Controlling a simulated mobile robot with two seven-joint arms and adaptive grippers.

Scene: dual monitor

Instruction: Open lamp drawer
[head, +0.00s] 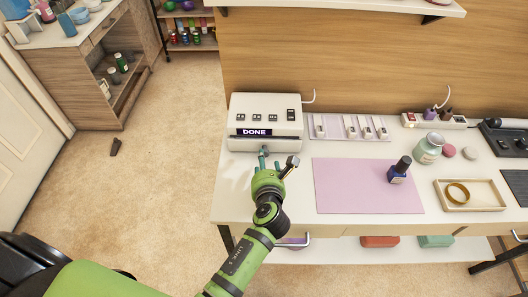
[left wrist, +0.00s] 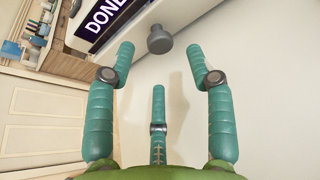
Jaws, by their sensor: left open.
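The white nail lamp (head: 265,109) stands at the table's left end, with a dark display reading "DONE" (head: 254,132) on its front. In the left wrist view the display (left wrist: 102,15) is at the top, with a grey round knob (left wrist: 159,41) beside it on the white front. My left gripper (head: 276,161) is right in front of the lamp, its green fingers open and empty. In the wrist view the knob lies just beyond and between the spread fingertips (left wrist: 161,58), apart from them. The drawer's edges are partly hidden by my fingers. My right gripper is not in view.
A pink mat (head: 345,190) with a dark blue bottle (head: 399,170) lies right of my gripper. A lilac tray (head: 348,128) adjoins the lamp. A shallow tray (head: 470,194) holds a gold ring. Floor left of the table is mostly clear.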

